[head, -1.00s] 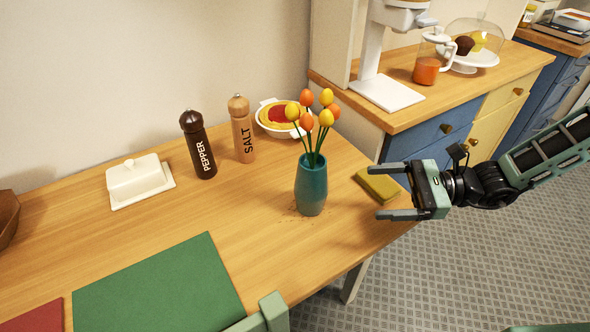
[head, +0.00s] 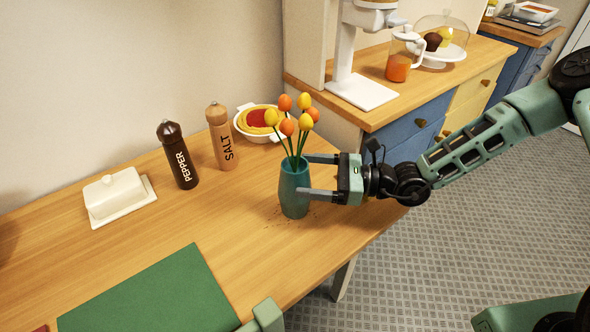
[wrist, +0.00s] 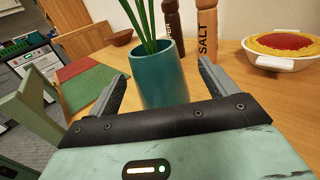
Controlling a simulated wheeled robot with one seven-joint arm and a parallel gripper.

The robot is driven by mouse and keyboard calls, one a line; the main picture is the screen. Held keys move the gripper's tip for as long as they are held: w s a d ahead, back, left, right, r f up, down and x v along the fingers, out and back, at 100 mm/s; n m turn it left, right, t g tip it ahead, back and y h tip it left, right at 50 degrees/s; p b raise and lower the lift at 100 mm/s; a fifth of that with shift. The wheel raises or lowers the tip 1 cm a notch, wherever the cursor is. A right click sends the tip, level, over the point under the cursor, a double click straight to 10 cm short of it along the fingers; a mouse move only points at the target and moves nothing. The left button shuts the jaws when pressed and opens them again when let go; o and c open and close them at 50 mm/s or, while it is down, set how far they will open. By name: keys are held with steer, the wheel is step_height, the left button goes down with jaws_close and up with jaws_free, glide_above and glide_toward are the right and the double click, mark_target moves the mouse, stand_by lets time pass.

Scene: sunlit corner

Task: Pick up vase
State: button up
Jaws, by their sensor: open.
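The teal vase (head: 293,197) stands upright on the wooden table and holds several orange and yellow tulips. My gripper (head: 306,176) is open at its right side in the head view, with the fingers reaching to the vase's upper body. In the wrist view the vase (wrist: 160,76) stands between the two open fingers of my gripper (wrist: 160,80), with a gap visible on either side. Its lower part is hidden behind the gripper's palm.
A pepper mill (head: 178,156), a salt mill (head: 222,138) and a pie in a white dish (head: 262,124) stand behind the vase. A white butter dish (head: 118,195) and a green mat (head: 150,300) lie to the left. The tabletop around the vase is mostly clear.

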mark_target(286, 173)
steer(key=shift+w+a+p, duration=0.15)
steer(key=shift+a+p, duration=0.1)
steer(key=shift+a, duration=1.15)
steer(key=shift+w+a+p, duration=0.15)
steer(key=shift+a+p, duration=0.1)
steer(key=shift+a, duration=1.1)
steer(key=c, duration=1.7)
steer(key=shift+r, duration=0.15)
